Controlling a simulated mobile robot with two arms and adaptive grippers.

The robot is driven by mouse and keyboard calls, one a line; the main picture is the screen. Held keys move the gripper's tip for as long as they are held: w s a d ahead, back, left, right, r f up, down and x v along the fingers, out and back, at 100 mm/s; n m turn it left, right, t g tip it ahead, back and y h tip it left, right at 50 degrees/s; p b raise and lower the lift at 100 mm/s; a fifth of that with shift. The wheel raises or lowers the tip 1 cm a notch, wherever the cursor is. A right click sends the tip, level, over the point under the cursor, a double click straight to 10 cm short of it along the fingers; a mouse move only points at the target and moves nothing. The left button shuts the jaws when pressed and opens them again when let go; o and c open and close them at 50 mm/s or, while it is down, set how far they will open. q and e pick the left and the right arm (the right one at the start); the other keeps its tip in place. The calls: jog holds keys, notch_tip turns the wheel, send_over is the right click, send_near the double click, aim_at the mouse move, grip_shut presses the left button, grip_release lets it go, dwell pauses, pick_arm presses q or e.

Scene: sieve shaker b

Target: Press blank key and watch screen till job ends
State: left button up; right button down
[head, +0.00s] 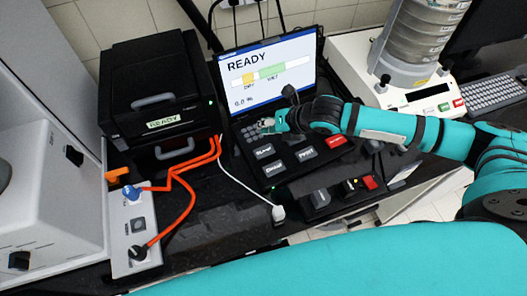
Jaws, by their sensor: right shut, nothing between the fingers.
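My right gripper (264,124) is shut and empty over the upper part of the key panel. I cannot tell whether it touches a key. My left gripper is out of view.
A black box unit (158,85) stands left of the console. A sieve shaker (411,75) and a keyboard (490,97) are at the right. Dark counter in front of the console is partly free.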

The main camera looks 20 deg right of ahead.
aim_at(266, 149)
notch_tip(266, 149, down, 3)
jog(key=shift+r+b, duration=0.1)
jog(key=shift+b, duration=1.05)
notch_tip(266, 149, down, 4)
jog(key=b, duration=0.3)
jog(key=shift+f+b, duration=0.35)
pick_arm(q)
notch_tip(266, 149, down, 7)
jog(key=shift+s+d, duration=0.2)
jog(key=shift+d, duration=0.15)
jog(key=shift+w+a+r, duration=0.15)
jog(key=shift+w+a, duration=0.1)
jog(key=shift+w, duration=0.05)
pick_arm(e)
jog(key=shift+f, duration=0.1)
jog(key=shift+f, duration=0.35)
